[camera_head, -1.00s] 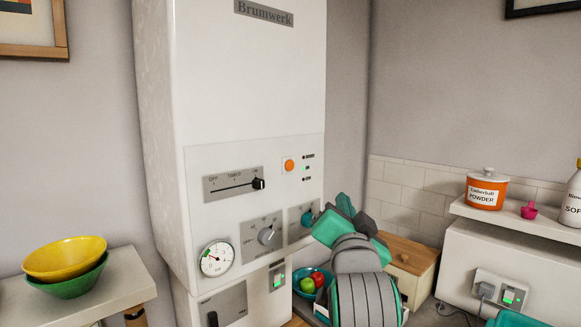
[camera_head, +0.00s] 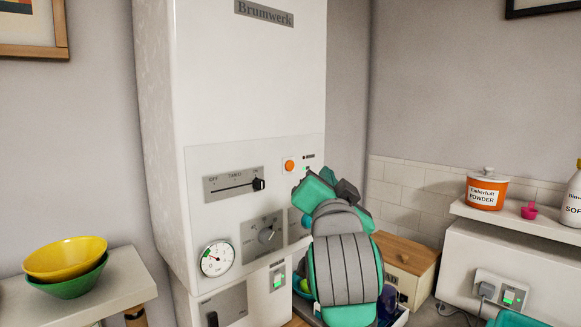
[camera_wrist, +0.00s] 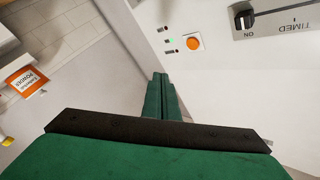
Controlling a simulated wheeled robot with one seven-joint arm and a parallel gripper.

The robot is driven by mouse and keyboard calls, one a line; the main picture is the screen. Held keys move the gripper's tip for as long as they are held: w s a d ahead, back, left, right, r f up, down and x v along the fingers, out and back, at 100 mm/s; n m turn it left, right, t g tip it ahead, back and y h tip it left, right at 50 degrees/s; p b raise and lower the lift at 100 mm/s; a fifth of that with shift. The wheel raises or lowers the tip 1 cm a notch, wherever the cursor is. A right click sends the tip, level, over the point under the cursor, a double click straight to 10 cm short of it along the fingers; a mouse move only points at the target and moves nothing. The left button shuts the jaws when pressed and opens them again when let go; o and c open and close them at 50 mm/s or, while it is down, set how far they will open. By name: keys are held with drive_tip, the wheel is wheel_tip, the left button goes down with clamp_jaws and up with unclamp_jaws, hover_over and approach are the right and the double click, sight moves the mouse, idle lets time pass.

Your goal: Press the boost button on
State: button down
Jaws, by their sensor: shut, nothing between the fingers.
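An orange round button (camera_head: 290,166) sits on the white front panel of the Brumwerk unit (camera_head: 232,90). It also shows in the wrist view (camera_wrist: 194,42), beside a column of small indicator lamps (camera_wrist: 168,39), one glowing green. Their labels are too small to read surely. My gripper (camera_head: 308,172) is shut and empty, just right of and below the orange button in the head view. In the wrist view its green fingers (camera_wrist: 160,78) lie together, pointing toward the panel below and left of the button, apart from it in the picture. Contact with the panel cannot be told.
A slider control (camera_head: 258,184), a grey dial (camera_head: 266,235) and a round gauge (camera_head: 217,259) are on the same panel. My arm hides part of a blue-green knob (camera_head: 306,221). A shelf with an orange powder tub (camera_head: 486,193) stands right, bowls (camera_head: 66,260) left.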

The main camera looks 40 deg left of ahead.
sight(290, 166)
drive_tip(key=a, duration=0.7)
drive_tip(key=shift+w+a, duration=0.2)
drive_tip(key=shift+w, duration=0.05)
drive_tip(key=shift+w, duration=0.1)
idle(1.4)
drive_tip(key=shift+s+a, duration=0.1)
drive_tip(key=shift+s, duration=0.1)
drive_tip(key=shift+a, duration=0.1)
drive_tip(key=shift+w+a, duration=0.15)
